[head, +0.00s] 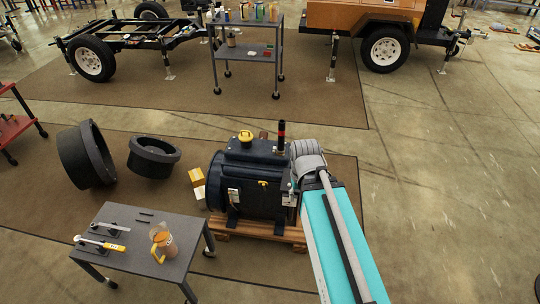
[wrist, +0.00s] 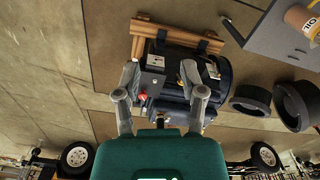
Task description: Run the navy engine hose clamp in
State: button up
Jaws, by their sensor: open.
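The navy engine (head: 240,187) sits on a wooden pallet (head: 262,231), with a yellow cap on top and a dark upright pipe with a red band (head: 281,134). In the wrist view the engine (wrist: 181,62) appears upside down beyond my gripper (wrist: 160,75). The two grey fingers are spread apart with nothing held between them. In the head view my arm covers the engine's right end and mostly hides the gripper. I cannot make out the hose clamp for certain; a small red part (wrist: 142,98) shows near the left finger.
Dark rings (head: 86,156) and yellow-white boxes (head: 198,183) lie left of the engine. A cart (head: 246,54) and trailers stand behind. The floor at right is clear.

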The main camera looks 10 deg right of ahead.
jog(key=shift+a, duration=0.35)
jog(key=w+d+f+n+t+h+b, duration=0.2)
jog(key=w+f+n+t+h+b, duration=0.2)
jog(key=w+f+n+b, duration=0.65)
jog(key=w+d+f+n+t+h+b, duration=0.35)
jog(key=w+f+n+b, duration=0.35)
jog(key=b, duration=0.6)
jog(key=w+a+f+n+t+y+b, duration=0.1)
jog(key=w+a+f+n+t+b, duration=0.2)
jog(key=w+a+n+t+b, duration=0.2)
jog(key=w+a+f+n+t+y+b, duration=0.1)
jog(key=w+a+f+n+t+b, duration=0.2)
jog(key=n+b, duration=1)
jog(key=w+a+n+t, duration=0.1)
jog(key=w+a+n, duration=0.2)
jog(key=w, duration=0.2)
jog(key=shift+w+t+b, duration=0.35)
jog(key=shift+w, duration=0.05)
